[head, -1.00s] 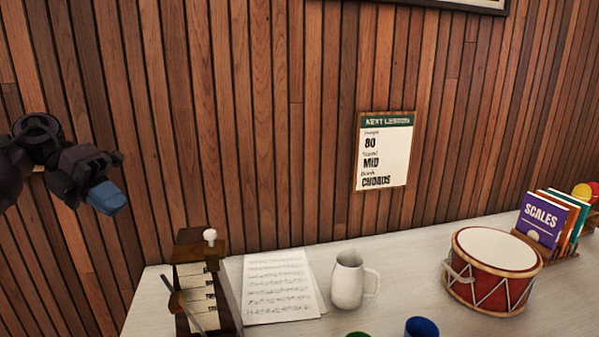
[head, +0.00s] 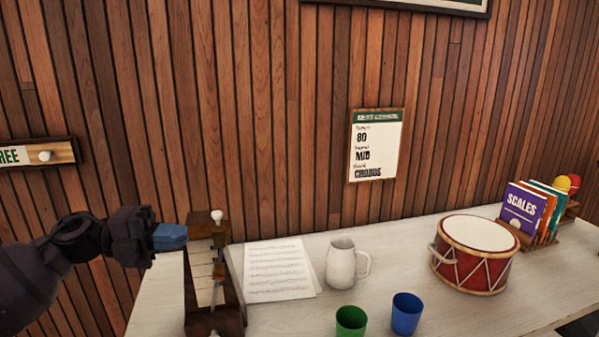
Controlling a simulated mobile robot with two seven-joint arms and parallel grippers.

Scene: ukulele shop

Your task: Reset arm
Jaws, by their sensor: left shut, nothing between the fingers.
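My left gripper (head: 170,237) comes in from the left in the head view, dark with blue fingertips. It is shut and empty. Its tips are at the left side of a wooden box-like device (head: 210,275) with a pale front and a white knob, close to it in the picture; I cannot tell whether they touch. My right gripper is not in view.
On the white table (head: 400,318) are sheet music (head: 278,270), a white mug (head: 342,262), a green cup (head: 351,321), a blue cup (head: 406,313), a red drum (head: 474,255) and a rack of books (head: 530,210). A lesson sign (head: 376,145) hangs on the wood wall.

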